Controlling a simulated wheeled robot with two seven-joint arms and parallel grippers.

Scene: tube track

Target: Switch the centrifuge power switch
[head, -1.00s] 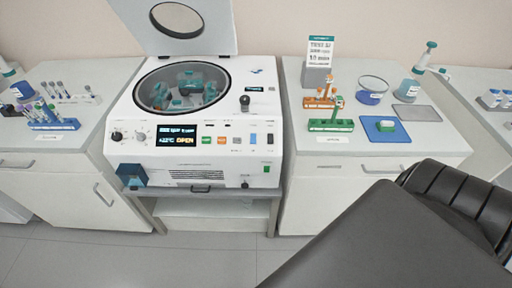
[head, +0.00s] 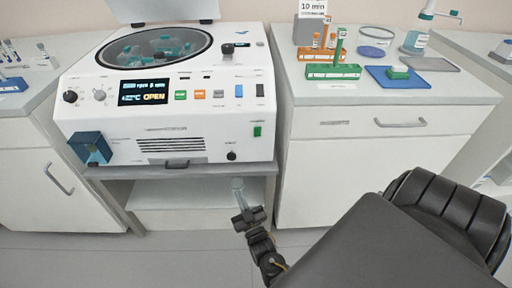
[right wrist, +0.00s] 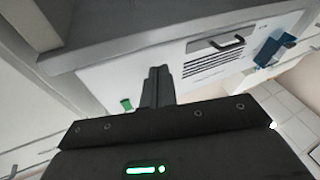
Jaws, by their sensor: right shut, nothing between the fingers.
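The white centrifuge (head: 200,119) stands on a grey bench with its lid raised and its display reading OPEN. A small green switch (head: 257,131) sits at the right of its front face; it also shows in the right wrist view (right wrist: 126,104). A blue rocker (head: 238,91) and a dark rocker (head: 260,90) sit on the panel above. Their labels are too small to read. My right gripper (head: 238,184) is shut and empty, below and in front of the centrifuge's lower right front, apparently apart from it. Its closed fingers show in the right wrist view (right wrist: 157,84). My left gripper is out of view.
A blue box (head: 90,148) juts from the centrifuge's lower left front. The bench edge (head: 180,172) lies just below it. The right-hand cabinet (head: 388,165) carries a tube rack (head: 332,71), a blue mat and a bottle. Open floor lies in front.

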